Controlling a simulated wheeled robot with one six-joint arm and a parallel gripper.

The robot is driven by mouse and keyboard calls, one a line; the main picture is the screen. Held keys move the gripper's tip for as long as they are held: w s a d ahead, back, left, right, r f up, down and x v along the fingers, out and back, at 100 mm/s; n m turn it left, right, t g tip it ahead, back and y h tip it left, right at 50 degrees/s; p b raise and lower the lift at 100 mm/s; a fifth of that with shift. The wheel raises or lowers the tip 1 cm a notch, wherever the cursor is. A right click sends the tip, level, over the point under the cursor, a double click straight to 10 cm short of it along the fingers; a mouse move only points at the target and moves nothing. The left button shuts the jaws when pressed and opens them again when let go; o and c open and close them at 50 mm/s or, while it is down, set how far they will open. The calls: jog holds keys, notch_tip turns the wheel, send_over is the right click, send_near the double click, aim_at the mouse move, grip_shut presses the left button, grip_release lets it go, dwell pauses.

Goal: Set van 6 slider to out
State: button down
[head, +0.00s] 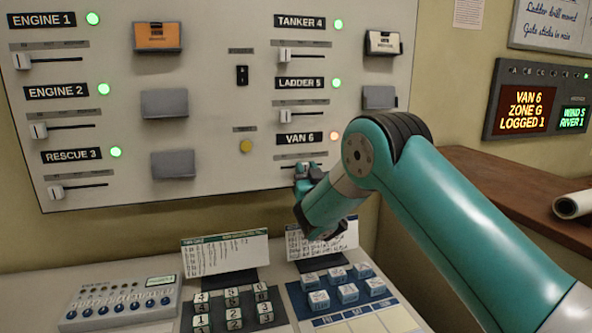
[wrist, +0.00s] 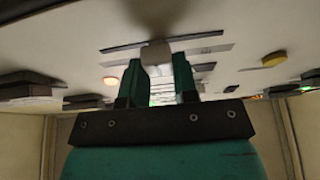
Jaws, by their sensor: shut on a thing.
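The van 6 label (head: 300,138) is at the lower right of the grey wall panel, with an amber lamp (head: 334,136) beside it. My gripper (head: 305,172) is at the van 6 slider just below that label. In the wrist view the white slider knob (wrist: 155,54) sits between my two teal fingertips (wrist: 155,72), which are shut on it. The dark slot (wrist: 118,47) runs out to both sides of the knob, which looks near the middle of its travel. In the head view my gripper mostly hides the knob.
The ladder 5 slider (head: 284,115) and tanker 4 slider (head: 285,55) are above, knobs at their left ends, with green lamps. A yellow button (head: 246,146) is to the left. Blue key blocks (head: 342,290) and propped cards (head: 224,254) stand on the desk below.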

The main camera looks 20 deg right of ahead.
jog(key=c, duration=0.9)
grip_release()
jog(key=shift+s, duration=0.1)
jog(key=shift+b+v, duration=8.65)
jog(key=shift+b, duration=2.05)
